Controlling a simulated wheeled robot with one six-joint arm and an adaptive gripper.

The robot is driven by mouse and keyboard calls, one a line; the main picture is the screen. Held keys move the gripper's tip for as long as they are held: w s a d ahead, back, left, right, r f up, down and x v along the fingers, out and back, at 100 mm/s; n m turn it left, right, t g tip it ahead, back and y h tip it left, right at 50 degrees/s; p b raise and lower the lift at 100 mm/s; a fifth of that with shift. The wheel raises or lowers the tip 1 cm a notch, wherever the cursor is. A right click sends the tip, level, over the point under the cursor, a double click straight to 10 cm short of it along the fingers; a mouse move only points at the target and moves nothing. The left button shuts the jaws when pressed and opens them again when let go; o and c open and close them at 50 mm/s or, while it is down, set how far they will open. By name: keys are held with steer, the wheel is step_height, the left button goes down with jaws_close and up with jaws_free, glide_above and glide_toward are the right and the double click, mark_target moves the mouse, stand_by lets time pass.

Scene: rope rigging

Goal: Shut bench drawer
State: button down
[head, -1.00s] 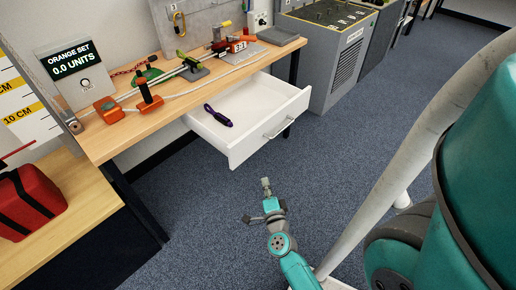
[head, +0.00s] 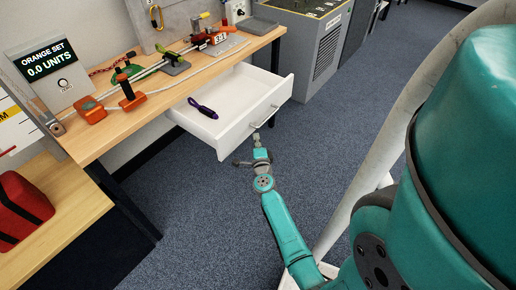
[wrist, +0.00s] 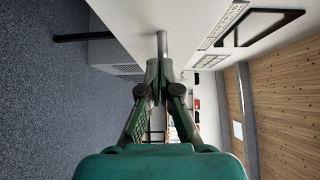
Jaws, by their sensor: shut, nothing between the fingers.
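The white bench drawer (head: 235,136) stands pulled out from under the wooden workbench (head: 140,112) in the head view. It has a bar handle (head: 266,117) on its front, and a dark purple item (head: 203,108) lies inside. My gripper (head: 256,138) is in front of the drawer, low and close to the handle end of the front. It is shut and empty; its fingers also show in the wrist view (wrist: 163,66). I cannot tell whether the fingertips touch the drawer front.
Clamps and orange blocks (head: 91,110) stand on the benchtop beside a display panel (head: 50,70). A grey cabinet (head: 305,50) stands right of the bench. A red bag (head: 22,210) sits on a low wooden surface at left. The blue carpet (head: 190,225) before the drawer is clear.

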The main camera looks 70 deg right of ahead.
mark_target(247, 127)
steer(key=shift+w+d, duration=0.25)
steer(key=shift+w, duration=0.45)
steer(key=shift+w+d, duration=0.25)
steer(key=shift+w, duration=0.5)
steer(key=shift+w+d, duration=0.25)
steer(key=shift+w, duration=0.45)
